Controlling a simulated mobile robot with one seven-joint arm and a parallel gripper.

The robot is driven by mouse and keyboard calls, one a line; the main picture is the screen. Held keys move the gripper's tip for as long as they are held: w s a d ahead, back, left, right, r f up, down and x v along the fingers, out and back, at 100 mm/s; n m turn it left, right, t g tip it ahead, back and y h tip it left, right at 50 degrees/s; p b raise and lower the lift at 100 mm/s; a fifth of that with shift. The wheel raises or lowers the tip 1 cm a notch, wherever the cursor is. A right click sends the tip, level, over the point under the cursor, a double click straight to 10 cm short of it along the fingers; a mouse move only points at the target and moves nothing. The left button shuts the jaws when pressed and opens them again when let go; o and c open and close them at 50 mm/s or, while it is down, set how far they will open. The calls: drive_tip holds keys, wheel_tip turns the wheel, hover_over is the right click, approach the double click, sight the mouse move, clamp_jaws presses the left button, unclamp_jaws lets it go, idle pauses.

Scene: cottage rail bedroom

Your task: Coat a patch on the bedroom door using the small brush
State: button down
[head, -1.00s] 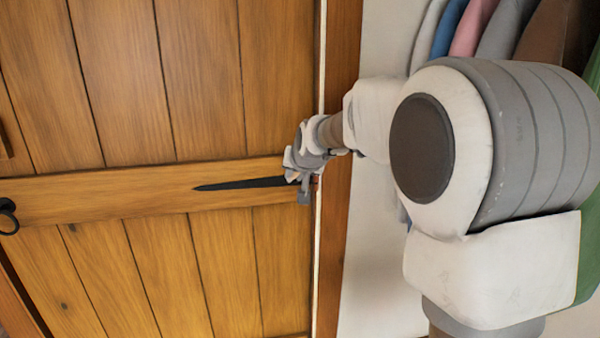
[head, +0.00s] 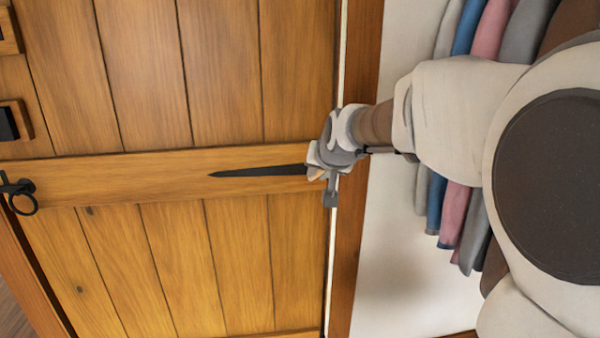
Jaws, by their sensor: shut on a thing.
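The bedroom door (head: 140,240) is made of honey-brown vertical planks with a cross rail (head: 130,180) and fills the left half of the head view. My gripper (head: 322,180) is at the door's right edge, by the wide end of the black strap hinge (head: 255,172). It is shut and small in the view. The small brush is mostly hidden in the jaws; only a pale bit shows there, and I cannot make out its bristles or whether it touches the door. No coated patch can be made out on the planks.
A black ring handle (head: 20,195) is on the door's left side. Small wooden frames (head: 15,122) show at the far left. Clothes (head: 460,215) hang by the white wall (head: 395,270) right of the door frame (head: 362,75). My arm covers much of the right side.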

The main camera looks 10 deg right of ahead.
drive_tip(key=s+b, duration=0.1)
drive_tip(key=s, duration=0.2)
idle(0.5)
drive_tip(key=shift+w, duration=0.1)
idle(0.5)
drive_tip(key=shift+w+p, duration=1.1)
drive_tip(key=shift+w, duration=2.35)
drive_tip(key=shift+w+p, duration=0.45)
drive_tip(key=shift+w, duration=0.55)
